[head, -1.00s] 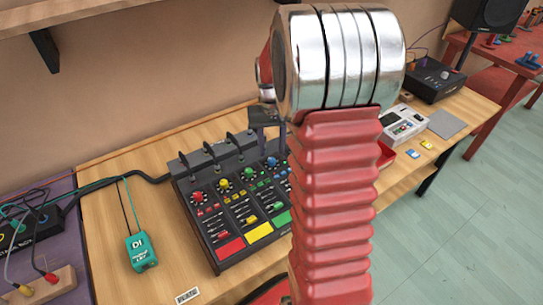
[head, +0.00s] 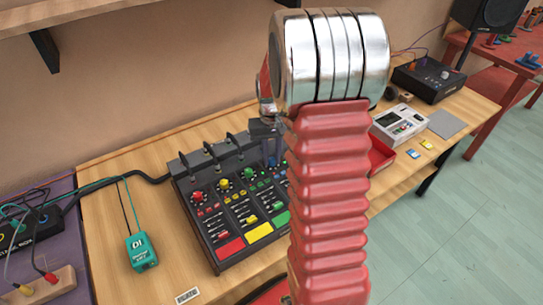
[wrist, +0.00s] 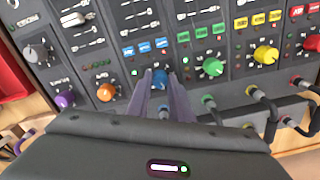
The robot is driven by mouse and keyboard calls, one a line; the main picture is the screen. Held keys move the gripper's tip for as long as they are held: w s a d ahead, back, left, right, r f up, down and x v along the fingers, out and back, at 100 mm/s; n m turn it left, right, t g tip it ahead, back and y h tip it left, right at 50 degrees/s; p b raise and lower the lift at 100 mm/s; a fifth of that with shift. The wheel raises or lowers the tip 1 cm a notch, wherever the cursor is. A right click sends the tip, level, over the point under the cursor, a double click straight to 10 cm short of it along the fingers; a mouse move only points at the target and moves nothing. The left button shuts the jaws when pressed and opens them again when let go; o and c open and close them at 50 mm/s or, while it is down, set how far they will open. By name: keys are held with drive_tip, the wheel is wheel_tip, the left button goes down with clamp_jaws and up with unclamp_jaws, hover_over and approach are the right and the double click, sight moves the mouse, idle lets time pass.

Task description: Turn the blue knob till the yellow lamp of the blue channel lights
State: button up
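The blue knob (wrist: 160,78) shows between the two fingertips of my gripper (wrist: 160,86) in the wrist view. The fingers stand on either side of the knob and partly cover it; I cannot tell whether they press on it. In the head view my gripper (head: 271,155) is down at the mixer's blue channel, and the knob there is hidden. In the wrist view a small green lamp (wrist: 135,72) glows left of the blue knob. I see no lit yellow lamp beside it.
The mixer (head: 222,205) has red (head: 197,196), yellow (head: 223,184) and green (head: 249,173) knobs. In the wrist view the green knob (wrist: 212,67) is right of my fingers and the orange knob (wrist: 106,91) left. Cable plugs (wrist: 209,103) stand close by.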

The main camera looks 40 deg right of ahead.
sight(272, 160)
clamp_jaws()
drive_tip(key=shift+m, duration=2.9)
drive_tip(key=o, duration=0.6)
unclamp_jaws()
wheel_tip(272, 160, up, 14)
